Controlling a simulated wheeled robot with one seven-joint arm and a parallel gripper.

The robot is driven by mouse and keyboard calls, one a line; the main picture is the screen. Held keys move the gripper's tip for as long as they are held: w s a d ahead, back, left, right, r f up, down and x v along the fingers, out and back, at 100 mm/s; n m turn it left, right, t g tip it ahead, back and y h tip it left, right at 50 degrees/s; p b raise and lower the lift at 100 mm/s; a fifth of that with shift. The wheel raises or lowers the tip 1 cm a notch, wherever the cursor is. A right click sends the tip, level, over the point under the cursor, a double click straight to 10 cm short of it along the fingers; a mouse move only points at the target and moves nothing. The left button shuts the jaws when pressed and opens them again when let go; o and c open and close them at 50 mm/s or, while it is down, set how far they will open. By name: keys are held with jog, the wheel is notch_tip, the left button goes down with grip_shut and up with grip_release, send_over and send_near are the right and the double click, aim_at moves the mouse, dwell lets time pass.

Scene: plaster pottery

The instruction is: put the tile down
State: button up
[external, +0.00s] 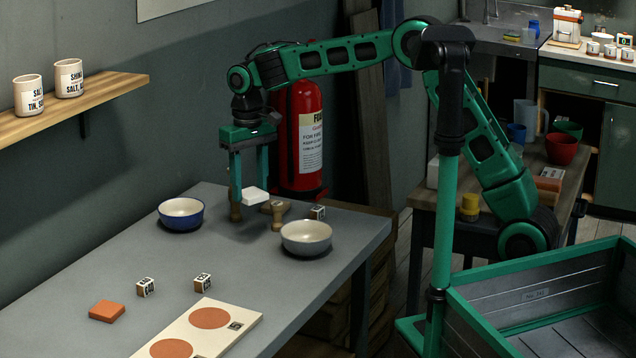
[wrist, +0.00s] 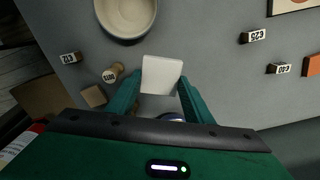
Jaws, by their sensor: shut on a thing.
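My gripper (external: 249,193) points down over the far part of the grey table, with a finger on each side of a square white tile (external: 257,195). It is shut on the tile. In the wrist view the tile (wrist: 162,72) lies between the two green fingertips (wrist: 160,84), with most of its face showing. In the external view the tile seems to hang a little above the tabletop (external: 180,260); the exact gap is hard to tell.
Near the gripper stand a wooden stamp (external: 277,216), a wooden block (external: 268,207) and a numbered cube (external: 317,212). A grey bowl (external: 306,238) is at the right, a blue bowl (external: 181,214) at the left. An orange tile (external: 107,311) and a board with round spots (external: 243,317) lie nearer.

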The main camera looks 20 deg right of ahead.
jog(key=w+d+r+m, duration=0.1)
jog(key=w+d+m, duration=0.25)
jog(key=d, duration=0.95)
jog(key=w+d+m, duration=0.3)
jog(key=w+d, duration=0.2)
jog(key=d, duration=0.8)
jog(key=s+d+m, duration=0.3)
jog(key=d, duration=1)
jog(key=s+d+m, duration=0.2)
jog(key=d+m, duration=0.2)
jog(key=d, duration=0.9)
jog(key=w+d+f, duration=0.1)
jog(key=d+f, duration=0.1)
jog(key=d, duration=0.1)
jog(key=w+d+f, duration=0.1)
jog(key=d+f, duration=0.1)
jog(key=d, duration=0.2)
jog(key=w+d+f, duration=0.1)
jog(key=d+f, duration=0.2)
jog(key=d, duration=0.1)
jog(key=shift+d+f, duration=0.1)
jog(key=shift+f, duration=2)
jog(key=shift+f, duration=0.15)
jog(key=o, duration=1.1)
